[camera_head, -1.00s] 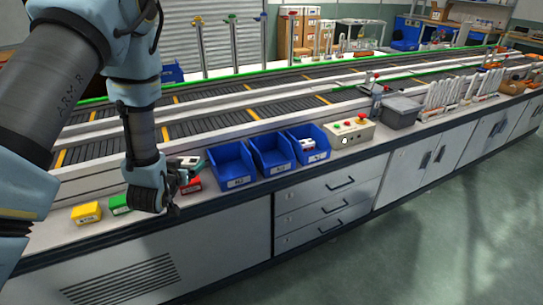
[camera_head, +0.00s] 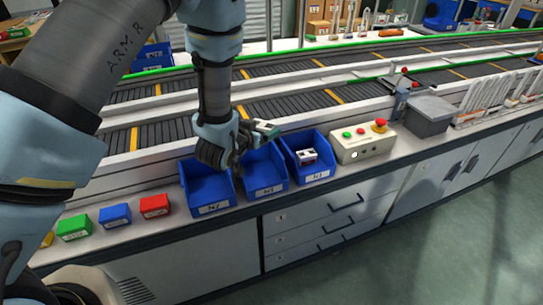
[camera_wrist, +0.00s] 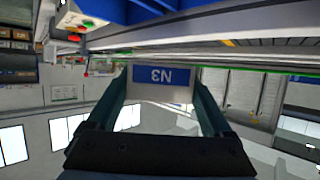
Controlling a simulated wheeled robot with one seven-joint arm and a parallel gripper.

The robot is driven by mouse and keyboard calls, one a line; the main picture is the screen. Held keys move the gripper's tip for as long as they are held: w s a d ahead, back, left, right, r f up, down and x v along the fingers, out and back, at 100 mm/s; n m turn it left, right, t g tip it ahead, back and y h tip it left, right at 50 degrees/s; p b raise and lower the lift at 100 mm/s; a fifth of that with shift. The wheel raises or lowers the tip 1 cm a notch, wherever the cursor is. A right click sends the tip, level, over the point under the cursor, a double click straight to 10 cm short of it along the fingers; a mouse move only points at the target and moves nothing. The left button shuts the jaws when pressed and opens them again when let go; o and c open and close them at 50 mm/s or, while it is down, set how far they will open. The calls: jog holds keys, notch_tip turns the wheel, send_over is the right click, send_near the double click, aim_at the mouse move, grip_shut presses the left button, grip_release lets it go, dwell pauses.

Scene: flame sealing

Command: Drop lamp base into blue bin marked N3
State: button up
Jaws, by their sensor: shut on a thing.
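My gripper (camera_head: 262,130) is shut on the lamp base, a pale block with a blue strip marked N3 (camera_wrist: 162,76), upside down in the wrist view. In the head view the held block is small and partly hidden by the fingers. My gripper is over the back of the middle blue bin (camera_head: 269,189), whose label seems to read N3, though it is small. The inside of this bin is partly hidden by my wrist. The block is above the bin, not resting in it.
A left blue bin (camera_head: 212,207) looks empty. The right blue bin (camera_head: 320,174) holds a white-and-red block (camera_head: 306,156). A control box with buttons (camera_head: 362,143) stands right of the bins. Green (camera_head: 74,227), blue (camera_head: 115,214) and red (camera_head: 154,206) boxes sit to the left. The conveyor (camera_head: 290,103) runs behind.

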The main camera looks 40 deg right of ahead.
jog(key=shift+w+d+f, duration=0.15)
jog(key=shift+d, duration=0.35)
notch_tip(320, 180, down, 6)
jog(key=b, duration=0.3)
jog(key=shift+r, duration=0.2)
jog(key=o, duration=1.2)
jog(key=shift+c, duration=0.2)
jog(key=b+v, duration=0.2)
jog(key=v, duration=0.9)
